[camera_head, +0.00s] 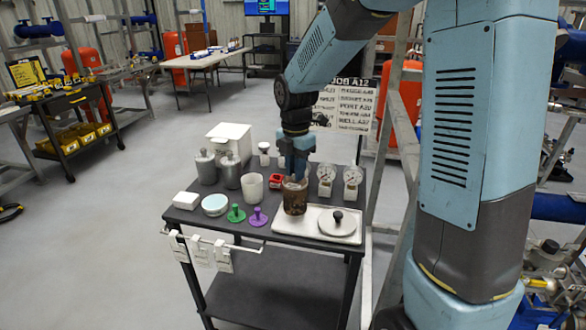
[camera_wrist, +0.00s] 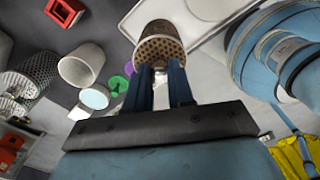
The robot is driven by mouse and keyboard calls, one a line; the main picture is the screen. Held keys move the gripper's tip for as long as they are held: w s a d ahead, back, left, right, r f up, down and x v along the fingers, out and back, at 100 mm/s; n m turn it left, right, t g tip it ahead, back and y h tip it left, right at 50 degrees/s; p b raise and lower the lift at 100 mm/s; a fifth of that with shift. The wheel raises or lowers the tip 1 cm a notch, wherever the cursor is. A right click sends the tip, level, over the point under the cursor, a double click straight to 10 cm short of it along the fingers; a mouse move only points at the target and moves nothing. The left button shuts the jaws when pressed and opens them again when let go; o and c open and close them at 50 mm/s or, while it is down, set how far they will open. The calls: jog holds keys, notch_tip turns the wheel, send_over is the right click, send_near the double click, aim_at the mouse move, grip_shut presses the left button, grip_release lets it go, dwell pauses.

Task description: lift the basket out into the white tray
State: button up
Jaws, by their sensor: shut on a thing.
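The basket (camera_head: 295,197) is a brown, rusty-looking cylinder.
The dark cart top also bears a white cup (camera_head: 252,187), grey canisters (camera_head: 206,168), a red piece (camera_head: 277,181), two gauges (camera_head: 326,178), green (camera_head: 236,214) and purple (camera_head: 257,218) knobs and a pale round dish (camera_head: 215,205). White tags hang from the front rail.

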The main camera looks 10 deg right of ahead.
jog(key=shift+f, duration=1.65)
dwell(0.7)
jog(key=o, duration=1.2)
jog(key=shift+r, duration=0.15)
jog(key=shift+s+r, duration=0.1)
jog(key=shift+r, duration=3.55)
